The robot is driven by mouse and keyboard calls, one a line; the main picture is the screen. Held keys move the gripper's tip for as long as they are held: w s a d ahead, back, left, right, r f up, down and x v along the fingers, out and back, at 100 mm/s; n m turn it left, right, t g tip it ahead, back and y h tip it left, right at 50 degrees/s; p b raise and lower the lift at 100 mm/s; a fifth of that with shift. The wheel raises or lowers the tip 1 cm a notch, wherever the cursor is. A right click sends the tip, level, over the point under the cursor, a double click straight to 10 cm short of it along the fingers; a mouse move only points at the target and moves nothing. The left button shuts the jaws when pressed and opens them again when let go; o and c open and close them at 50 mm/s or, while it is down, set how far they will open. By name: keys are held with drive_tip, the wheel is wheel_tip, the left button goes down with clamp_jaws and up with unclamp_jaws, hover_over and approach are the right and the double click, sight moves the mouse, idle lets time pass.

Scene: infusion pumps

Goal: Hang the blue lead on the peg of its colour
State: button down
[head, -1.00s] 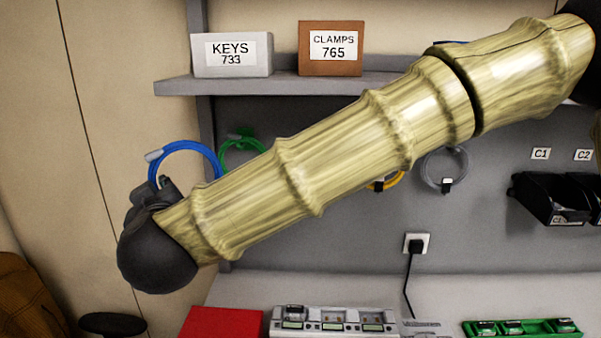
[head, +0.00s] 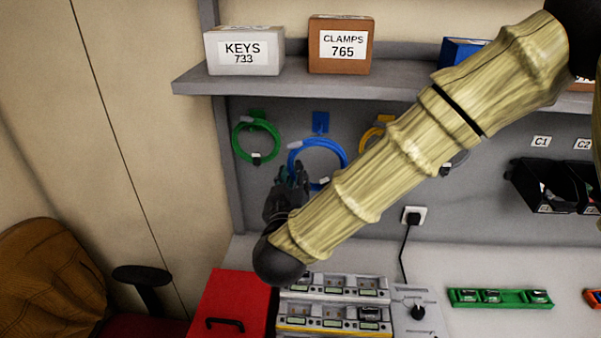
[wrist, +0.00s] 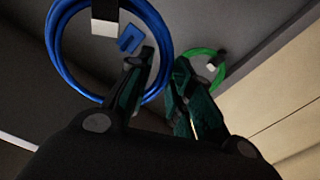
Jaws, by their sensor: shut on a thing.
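The blue lead (head: 343,156), a coiled ring with white ends, is held upright in front of the wall panel. My gripper (head: 291,174) is shut on the ring's lower left side in the head view. In the wrist view my gripper (wrist: 164,68) has the blue lead (wrist: 62,72) between its fingers. The blue peg (head: 320,122) is on the panel just above the ring in the head view. In the wrist view the blue peg (wrist: 130,38) shows through the ring's opening. I cannot tell whether the ring touches the peg.
A shelf (head: 190,85) with boxes juts out above. A red box (head: 228,300) and pump racks (head: 333,305) stand on the counter below.

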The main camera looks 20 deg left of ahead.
drive_tip(key=shift+b+x, duration=0.45)
drive_tip(key=shift+x, duration=6.85)
drive_tip(key=shift+d+f+b, duration=0.1)
drive_tip(key=shift+f+b, duration=0.35)
drive_tip(key=shift+f, duration=0.6)
drive_tip(key=shift+f, duration=0.15)
drive_tip(key=c, duration=1.2)
unclamp_jaws()
drive_tip(key=shift+s, duration=0.1)
drive_tip(key=v, duration=1.1)
drive_tip(key=shift+s+d, duration=0.2)
drive_tip(key=shift+s, duration=0.15)
